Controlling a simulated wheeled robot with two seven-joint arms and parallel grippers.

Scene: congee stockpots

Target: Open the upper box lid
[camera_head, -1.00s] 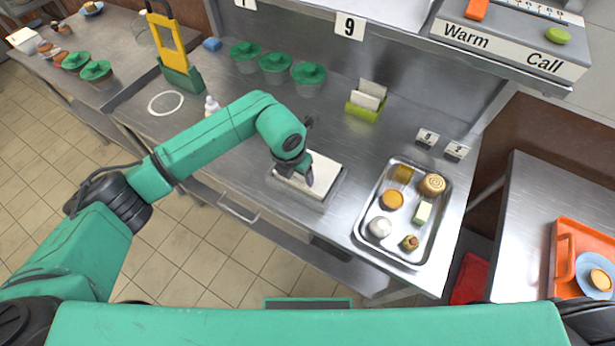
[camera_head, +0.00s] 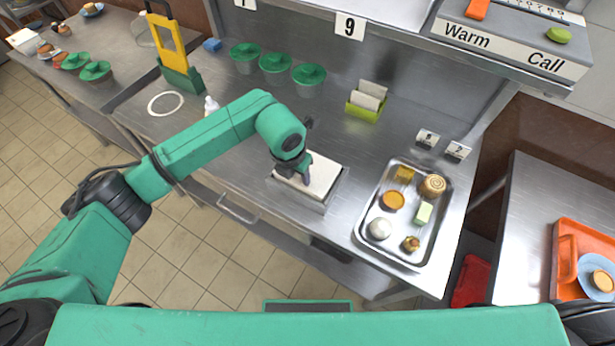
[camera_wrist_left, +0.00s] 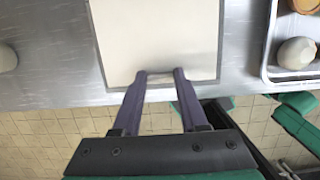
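A low box with a cream-white upper lid (camera_head: 322,178) stands on the steel counter. The lid also fills the top middle of the left wrist view (camera_wrist_left: 158,35) as a flat pale panel with a grey rim. It lies flat, as far as I can see. My left gripper (camera_head: 303,178) points down over the left part of the lid in the head view. In the wrist view its two dark fingers (camera_wrist_left: 160,76) are apart, at the lid's near edge, with nothing seen held between them. I cannot tell whether they touch the lid. My right gripper is not in view.
A metal tray (camera_head: 362,236) with several food pieces stands right of the box. Several green-lidded containers (camera_head: 276,64) and a green card holder (camera_head: 364,111) stand behind. A shelf (camera_head: 400,45) overhangs the back. A counter handle (camera_head: 237,212) sticks out in front.

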